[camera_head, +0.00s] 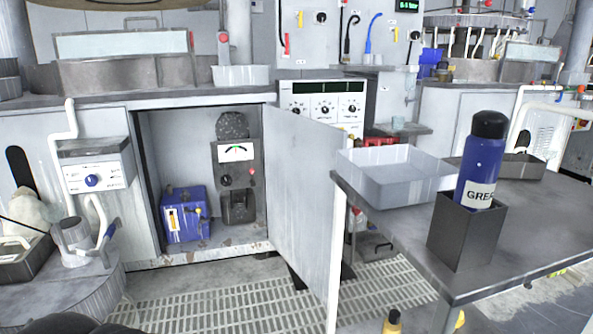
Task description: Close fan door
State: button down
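The only open door in view is a grey cabinet door (302,190), which I take to be the fan door. It is hinged on the right side of the cabinet opening and swung far outward toward me. The cabinet (180,150) stands open. Inside it are a blue box (185,214) and a dark device with a gauge (235,165). My gripper does not show in this view. A dark rounded shape at the bottom left edge is too cut off to identify.
A grey table (400,230) stands close to the door's right, bearing a grey tray (393,172) and a blue bottle (478,160) in a dark holder (465,230). A control box (92,178) hangs left of the opening. Grated floor (215,308) lies clear in front.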

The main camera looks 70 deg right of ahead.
aim_at(300, 151)
jog(key=i, duration=1.05)
jog(key=z, duration=2.5)
jog(key=i, duration=2)
jog(key=z, duration=3.45)
